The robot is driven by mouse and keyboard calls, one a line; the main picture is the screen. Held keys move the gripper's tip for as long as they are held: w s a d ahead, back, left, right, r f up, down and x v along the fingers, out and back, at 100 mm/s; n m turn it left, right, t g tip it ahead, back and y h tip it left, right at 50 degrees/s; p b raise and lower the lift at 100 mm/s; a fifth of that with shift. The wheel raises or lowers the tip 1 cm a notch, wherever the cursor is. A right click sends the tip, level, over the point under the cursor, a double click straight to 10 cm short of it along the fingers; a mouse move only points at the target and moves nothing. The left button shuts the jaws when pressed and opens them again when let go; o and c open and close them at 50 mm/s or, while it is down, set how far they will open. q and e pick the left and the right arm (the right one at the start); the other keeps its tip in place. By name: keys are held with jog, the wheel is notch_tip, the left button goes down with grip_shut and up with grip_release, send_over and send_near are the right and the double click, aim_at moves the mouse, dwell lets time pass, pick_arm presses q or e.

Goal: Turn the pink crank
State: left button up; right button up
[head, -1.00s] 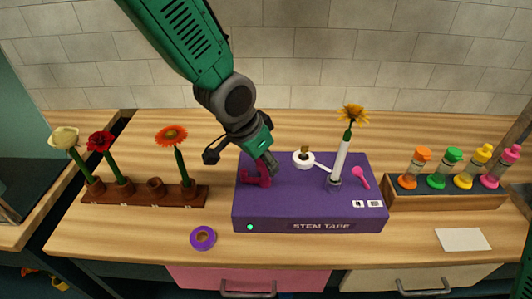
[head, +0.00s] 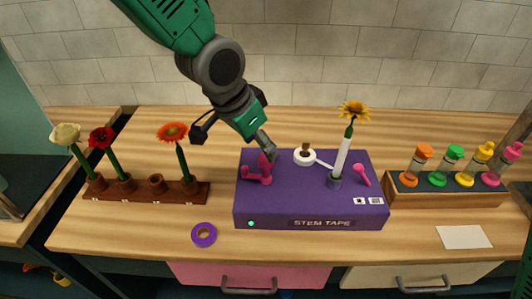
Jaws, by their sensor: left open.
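The purple stem tape machine (head: 310,211) stands in the middle of the counter. The pink crank (head: 264,172) is on the left part of its top, with its handle pointing up. My left gripper (head: 236,143) is open, just above and left of the crank, with one finger close beside the crank handle; I cannot tell whether they touch. A yellow flower (head: 354,111) with a white-wrapped stem stands upright in the machine's socket. A white tape roll (head: 304,157) lies at the back of the top, its strip reaching toward the stem. My right gripper is out of view.
A smaller pink lever (head: 362,175) is right of the stem. A wooden flower rack (head: 140,189) stands at left, a purple tape roll (head: 204,235) in front. A holder (head: 450,196) with several coloured bottles and a white card (head: 464,237) are at right.

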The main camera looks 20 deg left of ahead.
pick_arm(q)
jog(key=v, duration=0.6)
jog(key=shift+r, duration=0.3)
jog(key=shift+s+a, duration=0.1)
jog(key=shift+a, duration=0.05)
dwell(0.5)
